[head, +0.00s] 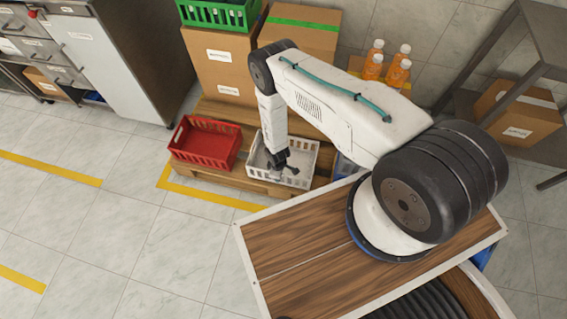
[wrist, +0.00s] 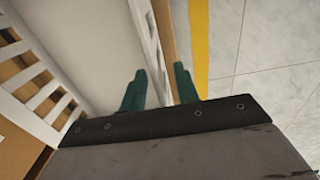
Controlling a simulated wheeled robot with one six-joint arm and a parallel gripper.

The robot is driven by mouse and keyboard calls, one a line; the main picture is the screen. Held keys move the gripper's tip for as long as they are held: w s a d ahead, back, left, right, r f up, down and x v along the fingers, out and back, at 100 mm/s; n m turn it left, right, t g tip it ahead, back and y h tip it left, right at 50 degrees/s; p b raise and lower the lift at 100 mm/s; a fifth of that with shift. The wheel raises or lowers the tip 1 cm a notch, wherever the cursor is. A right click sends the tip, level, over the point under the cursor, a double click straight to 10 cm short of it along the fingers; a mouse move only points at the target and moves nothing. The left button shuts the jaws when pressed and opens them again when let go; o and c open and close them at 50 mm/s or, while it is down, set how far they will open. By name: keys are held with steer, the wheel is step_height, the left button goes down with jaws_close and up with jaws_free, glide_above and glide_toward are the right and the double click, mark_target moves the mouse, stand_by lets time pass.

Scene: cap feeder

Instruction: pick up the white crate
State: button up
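The white crate (head: 300,183) is a slatted open box on a wooden pallet, right of the red crate in the head view. It looks empty. In the wrist view its pale inner floor and slatted walls (wrist: 85,40) fill the left side. My gripper (head: 276,173) points down at the crate's front wall. In the wrist view its two green fingers (wrist: 159,88) stand apart, one on the inner side of this wall and one on the outer side. The wall runs between them, with gaps visible. My arm partly hides the crate's back in the head view.
The red crate (head: 205,143) stands close on the left. Cardboard boxes (head: 222,70) and orange bottles (head: 373,66) are behind. The pallet (head: 222,181) edge runs in front, with a yellow floor line (head: 205,199) beyond it. The floor at the left front is clear.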

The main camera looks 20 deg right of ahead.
steer(key=shift+f, duration=0.4)
jaws_close()
steer(key=shift+w+r, duration=0.1)
stand_by(1.1)
